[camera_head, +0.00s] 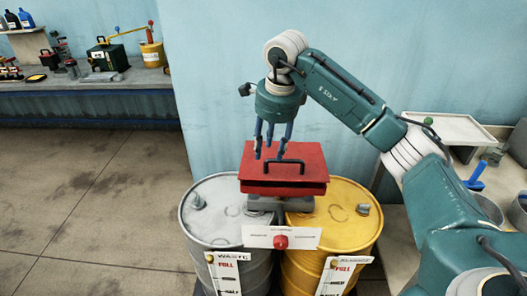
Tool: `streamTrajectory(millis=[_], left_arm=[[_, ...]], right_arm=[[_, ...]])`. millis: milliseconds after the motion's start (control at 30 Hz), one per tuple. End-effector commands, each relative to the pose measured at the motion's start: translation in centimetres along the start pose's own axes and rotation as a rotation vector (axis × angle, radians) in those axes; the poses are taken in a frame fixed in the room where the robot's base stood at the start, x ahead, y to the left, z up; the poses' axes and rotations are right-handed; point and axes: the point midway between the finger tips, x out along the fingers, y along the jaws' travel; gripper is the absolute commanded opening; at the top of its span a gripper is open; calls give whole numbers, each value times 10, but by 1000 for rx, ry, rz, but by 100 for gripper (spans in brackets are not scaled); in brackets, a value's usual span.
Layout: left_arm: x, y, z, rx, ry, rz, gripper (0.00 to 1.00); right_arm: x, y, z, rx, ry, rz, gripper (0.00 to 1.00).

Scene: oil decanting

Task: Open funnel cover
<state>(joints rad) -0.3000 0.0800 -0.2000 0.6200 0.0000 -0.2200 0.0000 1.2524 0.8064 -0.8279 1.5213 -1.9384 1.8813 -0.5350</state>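The red funnel cover (260,183) has a black handle (285,162) on top and sits level over the gap between two drums. It looks shut. My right gripper (269,152) points down from above, at the left part of the cover. Its blue fingers are spread with nothing seen between them. The fingertips overlap the cover near the left end of the handle; I cannot tell whether they touch it. My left gripper is out of view.
A grey waste drum (207,236) and a yellow drum (345,238) stand under the cover. A white label plate with a red knob (281,242) is in front. A blue wall is behind. A workbench (90,103) with tools is at far left. Open floor lies left of the drums.

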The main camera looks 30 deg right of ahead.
Motion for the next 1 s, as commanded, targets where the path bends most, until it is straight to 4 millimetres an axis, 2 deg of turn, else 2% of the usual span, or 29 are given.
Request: streamTrajectory(millis=[200,500,533,633,667,767,867,900,967,1000], left_arm=[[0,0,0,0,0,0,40],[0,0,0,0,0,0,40],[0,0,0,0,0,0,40],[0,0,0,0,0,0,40],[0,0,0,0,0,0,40],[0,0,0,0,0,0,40],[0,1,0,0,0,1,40],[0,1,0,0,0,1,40],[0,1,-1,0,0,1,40],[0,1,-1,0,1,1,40]], right_arm=[[7,6,14,-8,-43,16,38],[8,7,16,-9,-48,18,38],[8,7,16,-9,-48,18,32],[14,14,28,-21,-83,31,30],[18,19,37,-28,-110,40,30],[35,53,92,-56,-285,101,30],[36,114,174,-45,-583,232,30],[26,141,206,-15,-721,300,30],[0,174,246,59,-922,411,30],[-22,190,266,128,-1052,488,30]])
